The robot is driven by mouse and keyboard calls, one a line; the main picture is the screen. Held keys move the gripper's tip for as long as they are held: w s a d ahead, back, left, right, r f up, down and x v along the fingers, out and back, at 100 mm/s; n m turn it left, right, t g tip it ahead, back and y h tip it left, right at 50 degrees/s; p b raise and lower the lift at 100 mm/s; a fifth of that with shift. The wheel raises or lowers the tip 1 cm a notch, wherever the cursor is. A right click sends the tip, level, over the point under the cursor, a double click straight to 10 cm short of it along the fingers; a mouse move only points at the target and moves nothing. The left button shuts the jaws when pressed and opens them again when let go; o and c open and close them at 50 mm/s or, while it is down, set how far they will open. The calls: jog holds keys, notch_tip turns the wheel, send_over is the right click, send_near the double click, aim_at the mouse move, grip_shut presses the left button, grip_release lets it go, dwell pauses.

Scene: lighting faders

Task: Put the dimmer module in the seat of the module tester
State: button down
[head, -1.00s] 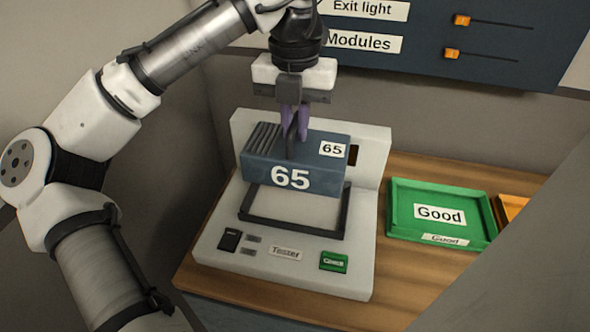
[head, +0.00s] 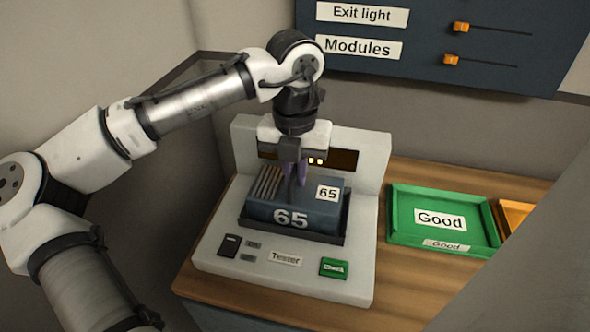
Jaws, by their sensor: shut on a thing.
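The dimmer module (head: 325,209), a dark blue block marked 65 with ribs on its left side, sits down inside the dark-rimmed seat (head: 290,235) of the module tester (head: 215,250). It looks level, and the seat's rim surrounds its lower part. My gripper (head: 294,188) is above it, with its purple fingers shut on the module's top handle, which is mostly hidden between them. The tester is a pale grey unit with a raised back, where a dark display (head: 345,160) shows small lit amber marks, partly hidden by my gripper.
The tester's front has a dark switch (head: 230,245), a Tester label and a green Check button (head: 333,268). A green tray marked Good (head: 400,243) lies to the right on the wooden bench, with an orange tray (head: 513,217) beyond it. A slider panel (head: 455,45) hangs behind.

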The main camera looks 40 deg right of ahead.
jog(key=c, duration=1.5)
grip_release()
notch_tip(320, 180, up, 12)
jog(key=shift+r, duration=0.1)
